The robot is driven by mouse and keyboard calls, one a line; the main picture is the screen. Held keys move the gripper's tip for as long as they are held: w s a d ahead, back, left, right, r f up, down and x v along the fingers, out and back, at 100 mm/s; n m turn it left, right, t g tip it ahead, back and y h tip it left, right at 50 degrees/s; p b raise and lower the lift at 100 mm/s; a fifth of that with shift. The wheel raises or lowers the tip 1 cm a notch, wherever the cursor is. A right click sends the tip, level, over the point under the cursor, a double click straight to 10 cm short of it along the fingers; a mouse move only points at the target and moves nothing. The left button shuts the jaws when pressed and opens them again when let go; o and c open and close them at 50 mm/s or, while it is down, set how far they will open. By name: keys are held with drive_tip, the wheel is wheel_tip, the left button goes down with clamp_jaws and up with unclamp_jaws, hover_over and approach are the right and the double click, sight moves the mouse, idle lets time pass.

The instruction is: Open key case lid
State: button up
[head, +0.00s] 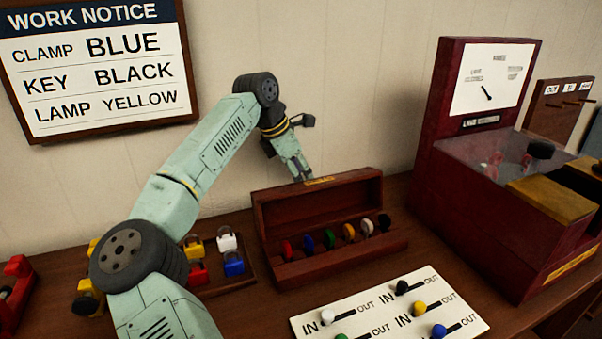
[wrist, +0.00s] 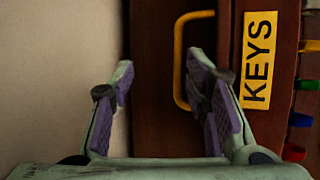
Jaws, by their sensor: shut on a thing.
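The dark red key case (head: 330,264) stands on the table in the head view with its front open and several coloured keys showing inside. Its lid (head: 318,206) stands upright at the back. In the wrist view the lid carries a yellow KEYS label (wrist: 257,58) and a yellow handle (wrist: 179,65). My gripper (head: 302,178) is behind the lid's top edge; its tips are hidden in the head view. In the wrist view my gripper (wrist: 162,85) has its fingers apart around the handle, the right one against it; the exact contact is unclear.
A wall (wrist: 60,80) is close on the left in the wrist view. A white IN/OUT panel (head: 390,312) lies in front of the case. A red machine (head: 500,200) stands to the right. A work notice (head: 98,65) hangs on the wall.

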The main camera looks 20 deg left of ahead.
drive_tip(key=f, duration=0.2)
drive_tip(key=shift+s+a+f, duration=0.1)
drive_tip(key=shift+a+f, duration=0.2)
drive_tip(key=d+v, duration=0.1)
drive_tip(key=v, duration=1.3)
drive_tip(key=shift+w+r, duration=0.35)
